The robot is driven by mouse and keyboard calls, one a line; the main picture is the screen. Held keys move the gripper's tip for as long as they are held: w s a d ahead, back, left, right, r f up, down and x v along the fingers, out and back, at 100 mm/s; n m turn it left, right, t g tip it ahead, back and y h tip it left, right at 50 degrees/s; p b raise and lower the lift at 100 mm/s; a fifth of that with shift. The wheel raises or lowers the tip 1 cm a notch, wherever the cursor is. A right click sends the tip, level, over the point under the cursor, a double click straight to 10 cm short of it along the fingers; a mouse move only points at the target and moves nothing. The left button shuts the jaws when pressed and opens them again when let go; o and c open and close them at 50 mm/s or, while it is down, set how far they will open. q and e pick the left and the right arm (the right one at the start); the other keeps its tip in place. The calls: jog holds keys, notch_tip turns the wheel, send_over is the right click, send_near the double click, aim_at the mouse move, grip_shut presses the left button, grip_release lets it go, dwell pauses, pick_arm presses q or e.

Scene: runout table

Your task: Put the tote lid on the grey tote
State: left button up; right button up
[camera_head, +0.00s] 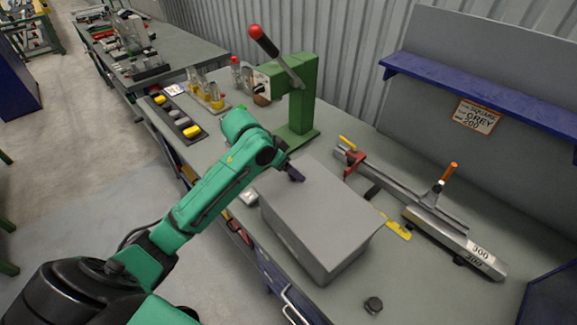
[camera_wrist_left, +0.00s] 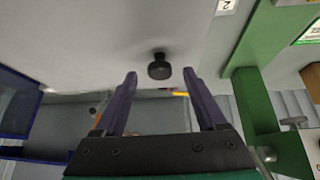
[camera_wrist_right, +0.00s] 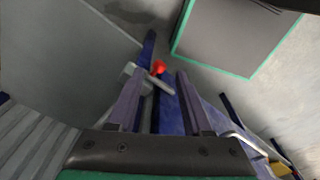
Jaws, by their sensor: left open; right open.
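The grey tote (camera_head: 288,236) stands on the bench, with the flat grey lid (camera_head: 335,210) over its top. I cannot tell whether the lid is fully seated. My left gripper (camera_head: 297,175) is at the back left part of the lid. In the left wrist view its fingers (camera_wrist_left: 159,78) are open, with a dark round knob (camera_wrist_left: 159,68) standing on the grey surface between or just beyond the tips. The gripper does not hold it. My right gripper (camera_wrist_right: 158,78) is open and empty in the right wrist view, and out of the head view.
The green press (camera_head: 302,105) with a red-ball lever stands close behind my left wrist. A grey rail fixture (camera_head: 440,225) lies right of the tote, beside a yellow strip (camera_head: 397,228). A blue shelf (camera_head: 480,90) hangs behind.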

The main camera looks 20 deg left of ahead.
pick_arm(q)
jog(key=b+v, duration=0.2)
jog(key=v, duration=1.2)
jog(key=shift+a+r, duration=0.15)
jog(key=shift+r, duration=0.1)
jog(key=shift+s, duration=0.1)
